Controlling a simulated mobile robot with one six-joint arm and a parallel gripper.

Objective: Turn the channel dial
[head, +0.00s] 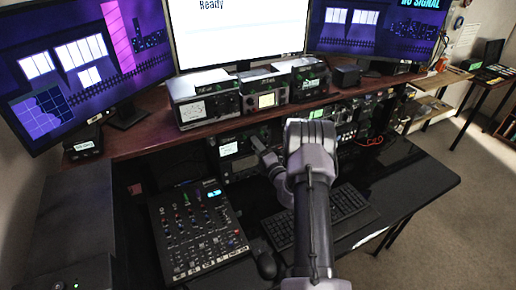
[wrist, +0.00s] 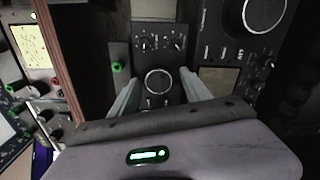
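My gripper (wrist: 160,78) is open, its two pale fingers apart in the wrist view. A round dark dial with a light rim (wrist: 158,83) shows between the fingers, on a black panel with small knobs above it. I cannot tell whether the fingers touch it. A larger dark dial (wrist: 258,12) sits at the upper right of the wrist view, outside the fingers. No readable label shows which one is the channel dial. In the head view my gripper (head: 262,152) is at the equipment rack under the shelf, and my arm hides part of that rack.
A mixing console (head: 197,230) lies on the black desk, left of my arm. A keyboard (head: 343,205) and a mouse (head: 264,262) are close to the arm. Radio units (head: 203,100) stand on the wooden shelf (head: 140,140) below the monitors. The desk's right end (head: 410,170) is clear.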

